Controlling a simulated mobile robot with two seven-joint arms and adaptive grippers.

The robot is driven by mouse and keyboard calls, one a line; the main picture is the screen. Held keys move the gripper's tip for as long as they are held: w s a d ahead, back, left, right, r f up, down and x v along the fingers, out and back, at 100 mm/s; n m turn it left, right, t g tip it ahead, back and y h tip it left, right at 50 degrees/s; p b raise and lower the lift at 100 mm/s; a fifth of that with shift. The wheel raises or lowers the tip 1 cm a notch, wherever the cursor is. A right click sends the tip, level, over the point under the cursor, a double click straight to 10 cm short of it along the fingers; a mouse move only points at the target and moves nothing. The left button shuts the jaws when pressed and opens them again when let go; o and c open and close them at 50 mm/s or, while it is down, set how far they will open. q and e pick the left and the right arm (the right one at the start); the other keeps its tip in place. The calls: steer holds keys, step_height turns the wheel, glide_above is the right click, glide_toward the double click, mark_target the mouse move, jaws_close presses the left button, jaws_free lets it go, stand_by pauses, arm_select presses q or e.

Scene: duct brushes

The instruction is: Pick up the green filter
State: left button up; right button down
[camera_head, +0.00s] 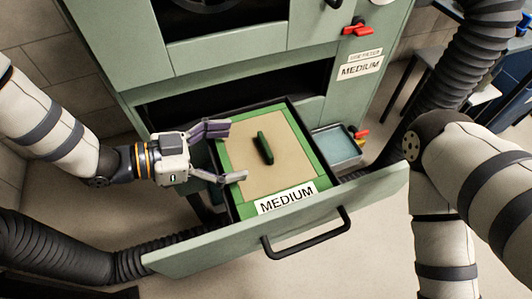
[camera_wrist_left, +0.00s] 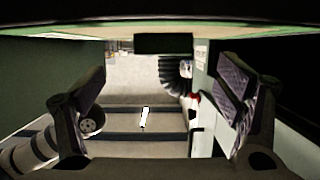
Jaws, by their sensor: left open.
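The green filter (camera_head: 290,126) lies in the open drawer, a tan panel in a green frame with a white MEDIUM label on its front edge. A dark green grip bar (camera_head: 265,148) stands up from the panel's middle. My left gripper (camera_head: 228,153) is open at the filter's left side, its fingers pointing toward the bar and apart from it. In the left wrist view the bar (camera_wrist_left: 163,43) shows ahead at the top, between the spread fingers (camera_wrist_left: 160,95), with nothing held. My right arm shows at the right of the head view; its gripper is out of frame.
The drawer front (camera_head: 200,243) has a black handle (camera_head: 308,236). The green cabinet (camera_head: 150,50) rises behind. A small teal-lined tray (camera_head: 335,146) lies right of the filter. Ribbed black ducts (camera_head: 452,75) stand at the right and lie lower left.

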mark_target(265, 143)
arm_select(q)
steer(key=x, duration=0.5)
steer(key=shift+w+d, duration=0.25)
steer(key=shift+r, duration=0.1)
steer(key=c, duration=1.3)
steer(key=shift+r, duration=0.1)
